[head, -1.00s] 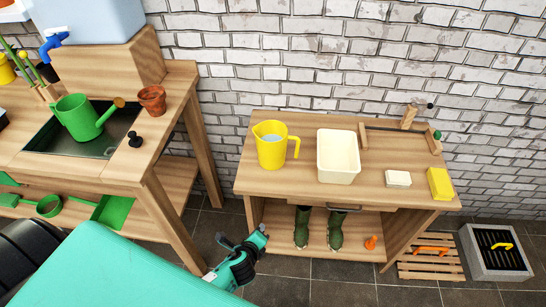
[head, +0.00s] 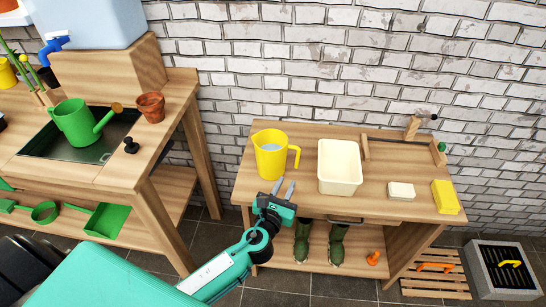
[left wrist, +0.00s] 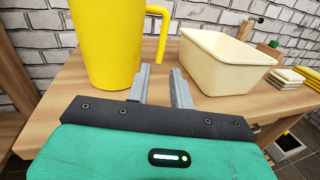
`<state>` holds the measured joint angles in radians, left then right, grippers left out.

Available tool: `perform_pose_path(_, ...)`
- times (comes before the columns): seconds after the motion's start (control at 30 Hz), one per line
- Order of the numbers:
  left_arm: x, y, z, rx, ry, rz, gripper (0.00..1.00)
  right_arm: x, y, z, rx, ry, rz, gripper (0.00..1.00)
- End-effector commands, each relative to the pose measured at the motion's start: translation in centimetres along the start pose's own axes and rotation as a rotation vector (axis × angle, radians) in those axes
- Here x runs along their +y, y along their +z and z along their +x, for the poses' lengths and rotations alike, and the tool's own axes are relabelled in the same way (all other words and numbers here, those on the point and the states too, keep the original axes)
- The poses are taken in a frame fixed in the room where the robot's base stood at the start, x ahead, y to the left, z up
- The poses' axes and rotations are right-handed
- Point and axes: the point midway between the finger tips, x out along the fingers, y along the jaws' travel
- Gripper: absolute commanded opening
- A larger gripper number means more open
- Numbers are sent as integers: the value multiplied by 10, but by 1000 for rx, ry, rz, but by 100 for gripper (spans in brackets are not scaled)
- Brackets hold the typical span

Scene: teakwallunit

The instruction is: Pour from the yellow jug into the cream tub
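The yellow jug (head: 270,157) stands upright on the right-hand wooden table, with pale blue contents inside and its handle (head: 296,158) on the right. The empty-looking cream tub (head: 339,188) stands to its right, with a gap between them. My left gripper (head: 283,187) is at the table's front edge, just in front of the jug. In the left wrist view its two fingers (left wrist: 161,86) are apart with nothing between them; the jug (left wrist: 106,45) is ahead on the left and the tub (left wrist: 222,70) ahead on the right. My right gripper is not seen.
A wooden rack (head: 413,128) stands at the back right against the brick wall. Green boots (head: 337,243) stand on the shelf below. A second table on the left holds a green watering can (head: 75,122).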

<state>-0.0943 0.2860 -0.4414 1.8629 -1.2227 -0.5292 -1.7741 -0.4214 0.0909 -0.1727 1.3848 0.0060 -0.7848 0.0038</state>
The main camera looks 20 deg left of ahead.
Motion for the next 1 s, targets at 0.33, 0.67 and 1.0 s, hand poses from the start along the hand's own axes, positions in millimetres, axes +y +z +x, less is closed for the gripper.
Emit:
perform_pose_path(0.33,0,0,35,1,0,-3,22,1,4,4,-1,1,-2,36)
perform_pose_path(0.67,-2,-2,78,1,1,-4,22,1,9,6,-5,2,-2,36)
perform_pose_path(1.0,-2,-3,85,2,0,-4,22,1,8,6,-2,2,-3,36)
